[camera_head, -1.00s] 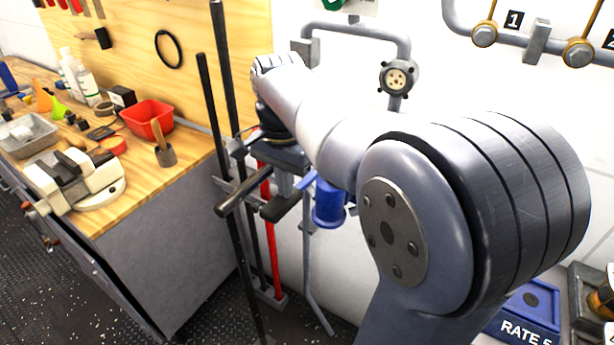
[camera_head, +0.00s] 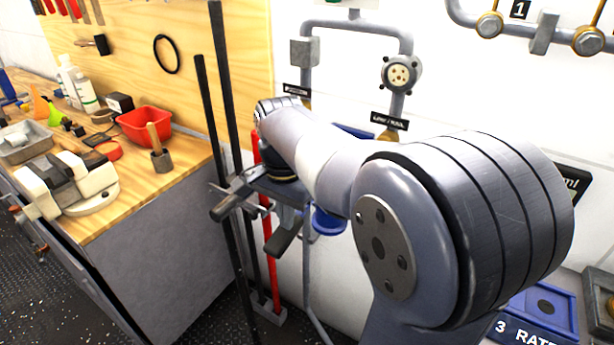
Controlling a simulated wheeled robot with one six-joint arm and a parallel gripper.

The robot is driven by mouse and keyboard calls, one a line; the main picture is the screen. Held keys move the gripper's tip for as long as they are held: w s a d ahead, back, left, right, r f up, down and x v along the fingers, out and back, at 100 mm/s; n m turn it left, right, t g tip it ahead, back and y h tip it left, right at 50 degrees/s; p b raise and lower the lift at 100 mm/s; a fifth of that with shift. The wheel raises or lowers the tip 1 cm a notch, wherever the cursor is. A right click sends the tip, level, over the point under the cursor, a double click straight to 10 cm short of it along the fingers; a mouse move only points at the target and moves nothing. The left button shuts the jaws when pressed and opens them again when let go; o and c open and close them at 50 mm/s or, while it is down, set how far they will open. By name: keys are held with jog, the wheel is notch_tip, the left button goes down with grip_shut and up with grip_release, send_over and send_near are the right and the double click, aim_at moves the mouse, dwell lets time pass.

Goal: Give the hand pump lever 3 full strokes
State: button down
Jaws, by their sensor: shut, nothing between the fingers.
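My gripper (camera_head: 285,240) shows beyond my forearm as dark parts under the wrist, between the workbench and the wall; its fingers are shut and empty. A blue cylindrical part (camera_head: 330,222), perhaps of the pump, shows partly behind my arm. My arm hides most of the pump.
Long dark rods (camera_head: 229,110) and a red bar (camera_head: 269,225) stand upright close to my gripper. The workbench (camera_head: 150,210) with a vise (camera_head: 65,185) and red bin (camera_head: 143,124) is at left. Grey pipes (camera_head: 345,25) run on the wall. A blue tray (camera_head: 540,308) is at lower right.

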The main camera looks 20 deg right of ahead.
notch_tip(320, 180, up, 12)
jog(key=p, duration=1)
jog(key=shift+f+p, duration=0.15)
jog(key=shift+p, duration=0.25)
jog(key=shift+f+b, duration=3.7)
jog(key=shift+f, duration=2.25)
notch_tip(320, 180, up, 12)
jog(key=p, duration=1)
jog(key=shift+p, duration=0.4)
jog(key=shift+f, duration=0.15)
notch_tip(320, 180, down, 12)
jog(key=b, duration=0.8)
notch_tip(320, 180, up, 12)
jog(key=p, duration=1)
jog(key=shift+p, duration=0.3)
